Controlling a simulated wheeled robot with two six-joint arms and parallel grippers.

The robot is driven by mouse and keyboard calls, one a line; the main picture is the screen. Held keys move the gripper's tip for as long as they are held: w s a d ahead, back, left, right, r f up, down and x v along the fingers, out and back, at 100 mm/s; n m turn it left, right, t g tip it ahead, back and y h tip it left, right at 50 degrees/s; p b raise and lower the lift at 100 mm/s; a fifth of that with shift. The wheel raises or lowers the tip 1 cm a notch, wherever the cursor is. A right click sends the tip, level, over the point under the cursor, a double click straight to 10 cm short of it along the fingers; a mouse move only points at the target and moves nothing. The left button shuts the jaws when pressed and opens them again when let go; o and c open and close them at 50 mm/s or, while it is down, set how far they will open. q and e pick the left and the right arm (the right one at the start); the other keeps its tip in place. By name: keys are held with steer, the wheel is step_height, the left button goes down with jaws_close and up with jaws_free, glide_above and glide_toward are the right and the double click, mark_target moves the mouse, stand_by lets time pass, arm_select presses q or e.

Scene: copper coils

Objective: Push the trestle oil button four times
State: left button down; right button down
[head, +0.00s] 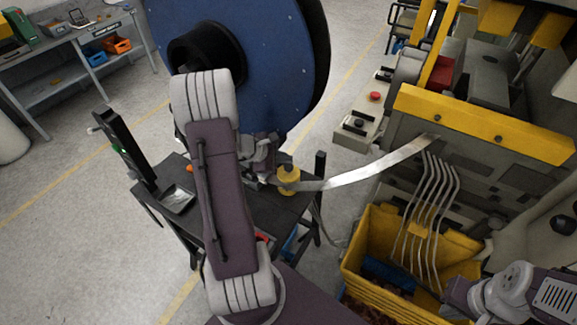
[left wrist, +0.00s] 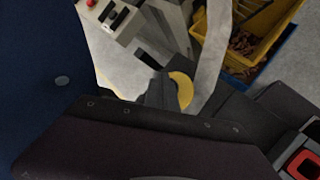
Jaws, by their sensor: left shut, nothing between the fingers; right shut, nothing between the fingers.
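The dark trestle (head: 285,215) stands in the middle of the head view, partly covered by my left arm. A yellow round part (head: 288,180) sits at its right side where the metal strip starts; it shows as a yellow disc in the left wrist view (left wrist: 182,90). I cannot make out which part is the oil button. My left gripper (head: 264,172) is shut and empty just left of the yellow part; whether they touch is unclear. Its dark fingers (left wrist: 158,92) show beside the disc. My right gripper (head: 455,303) is shut and empty at bottom right.
A big blue reel (head: 270,60) stands behind the trestle. The metal strip (head: 375,170) runs right to a machine with a yellow guard (head: 490,125). A control box with a red button (head: 375,96) stands behind it. A yellow crate (head: 365,240) is at right.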

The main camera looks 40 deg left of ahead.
mark_target(286, 167)
arm_select(q)
steer(key=shift+f, duration=0.1)
stand_by(0.5)
steer(key=shift+f+b, duration=0.3)
steer(key=shift+b, duration=0.35)
steer(key=shift+f+b, duration=0.95)
steer(key=shift+b, duration=0.1)
stand_by(0.6)
stand_by(0.3)
steer(key=shift+r+p, duration=1)
steer(key=shift+r, duration=0.35)
step_height(286, 167, up, 5)
steer(key=p, duration=0.4)
steer(key=shift+r, duration=0.1)
